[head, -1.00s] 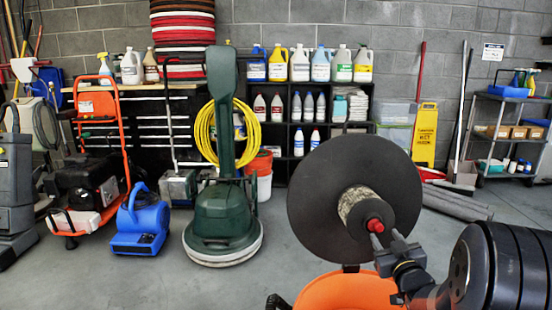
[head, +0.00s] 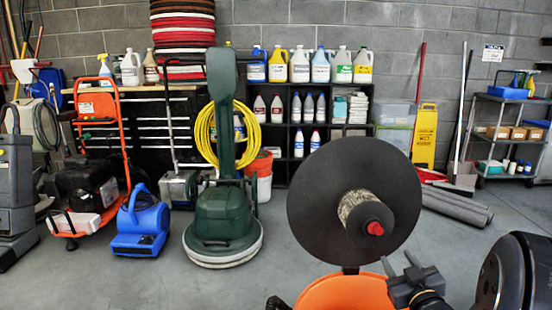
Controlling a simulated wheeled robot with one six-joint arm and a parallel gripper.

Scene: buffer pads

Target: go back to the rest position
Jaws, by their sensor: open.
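My gripper (head: 402,268) is at the lower right of the head view, with its two dark fingers spread and nothing between them. It is to the right of and below a red knob (head: 375,228), apart from it in the picture. The knob sits at the end of a speckled cylinder on a large black disc (head: 320,205). My dark arm link shows at the lower right corner and is cut off by the frame.
An orange rounded body (head: 345,292) lies below the disc, close to my gripper. A green floor machine (head: 223,215) and a blue blower (head: 140,225) stand to the left. Grey rolls (head: 455,206) lie on the floor behind at right. Bare floor shows at far right.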

